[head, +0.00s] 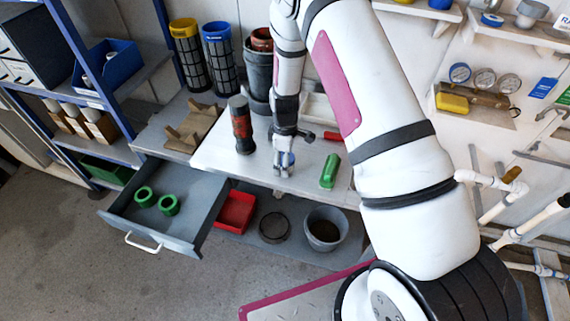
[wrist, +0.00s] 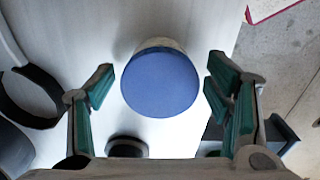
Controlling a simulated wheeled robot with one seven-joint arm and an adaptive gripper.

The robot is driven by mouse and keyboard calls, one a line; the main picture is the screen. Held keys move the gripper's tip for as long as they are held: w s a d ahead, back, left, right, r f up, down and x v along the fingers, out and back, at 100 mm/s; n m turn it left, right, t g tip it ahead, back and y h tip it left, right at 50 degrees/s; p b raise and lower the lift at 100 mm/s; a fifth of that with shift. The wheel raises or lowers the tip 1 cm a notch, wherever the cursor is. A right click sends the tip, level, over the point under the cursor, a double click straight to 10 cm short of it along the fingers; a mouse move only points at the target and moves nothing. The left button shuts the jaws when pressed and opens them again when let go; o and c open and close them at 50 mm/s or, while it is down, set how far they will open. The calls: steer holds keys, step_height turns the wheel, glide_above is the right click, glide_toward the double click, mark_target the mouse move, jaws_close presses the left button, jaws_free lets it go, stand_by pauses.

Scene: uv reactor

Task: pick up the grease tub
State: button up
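The grease tub (wrist: 160,83) shows in the wrist view as a round blue lid with a pale body just visible behind it. My gripper (wrist: 160,80) is open, with one green-padded finger on each side of the tub and a visible gap on both sides. In the head view my gripper (head: 284,168) points down at the white worktop, near its front edge. There the tub is mostly hidden by the fingers. I cannot tell how far the fingertips are above the worktop.
A dark red-banded cylinder (head: 241,125) stands left of my gripper on the worktop (head: 215,155). A green object (head: 330,171) lies to its right. Below, a grey drawer (head: 190,222) is open with green rings (head: 168,205). A red bin (head: 235,212) and grey bucket (head: 325,230) sit underneath.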

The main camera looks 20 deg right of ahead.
steer(key=c, duration=1.1)
steer(key=shift+r, duration=0.1)
